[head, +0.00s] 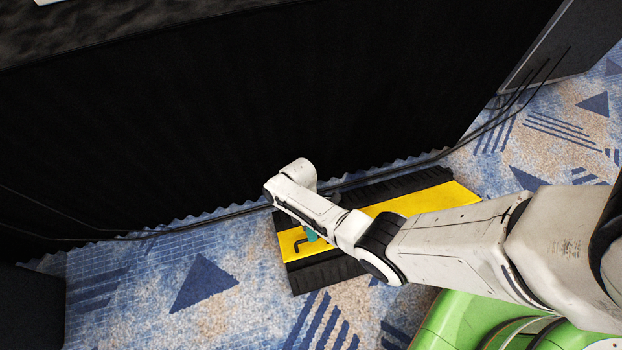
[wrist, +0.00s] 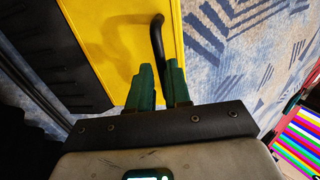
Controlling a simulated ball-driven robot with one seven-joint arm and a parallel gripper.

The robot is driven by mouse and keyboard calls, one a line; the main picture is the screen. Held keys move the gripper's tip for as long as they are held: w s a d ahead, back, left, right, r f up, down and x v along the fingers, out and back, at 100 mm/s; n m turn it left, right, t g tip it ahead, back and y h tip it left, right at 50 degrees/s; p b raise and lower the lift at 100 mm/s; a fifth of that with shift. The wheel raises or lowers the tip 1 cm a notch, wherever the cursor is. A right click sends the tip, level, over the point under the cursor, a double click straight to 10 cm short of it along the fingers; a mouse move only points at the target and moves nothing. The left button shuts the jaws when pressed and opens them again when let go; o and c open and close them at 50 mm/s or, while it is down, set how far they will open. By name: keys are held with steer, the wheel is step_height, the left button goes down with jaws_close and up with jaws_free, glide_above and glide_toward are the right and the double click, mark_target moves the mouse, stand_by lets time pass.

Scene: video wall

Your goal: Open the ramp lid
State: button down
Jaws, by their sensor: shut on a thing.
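The cable ramp (head: 322,274) lies on the carpet, with black ribbed sides and a yellow lid (head: 437,197) along its middle. A bent black handle (head: 299,244) shows at the lid's left end. In the wrist view the yellow lid (wrist: 110,40) fills the upper left, and the black handle (wrist: 156,35) runs down to the green fingers. My gripper (wrist: 161,78) is shut on the handle, whose lower end is between the fingertips. In the head view my gripper (head: 311,235) is mostly hidden under my arm, which also covers part of the lid.
A tall black curtain (head: 250,110) stands behind the ramp, with black cables (head: 210,224) along its foot. Dark boxes stand at the lower left (head: 32,305) and upper right (head: 565,45). A coloured striped panel (wrist: 300,140) shows in the wrist view. Patterned carpet (head: 140,290) left of the ramp is clear.

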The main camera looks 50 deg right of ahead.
steer(key=w+d+b, duration=0.1)
steer(key=w+d, duration=0.3)
steer(key=w, duration=0.1)
steer(key=shift+r+b, duration=0.15)
steer(key=shift+b, duration=0.25)
steer(key=c, duration=1.7)
jaws_free()
steer(key=shift+w+d+b, duration=0.25)
steer(key=shift+w+b, duration=0.05)
steer(key=shift+b, duration=0.05)
steer(key=shift+o, duration=1.4)
steer(key=shift+w+d+f, duration=0.2)
steer(key=shift+d, duration=0.05)
steer(key=shift+f, duration=0.1)
jaws_close()
steer(key=shift+a, duration=0.1)
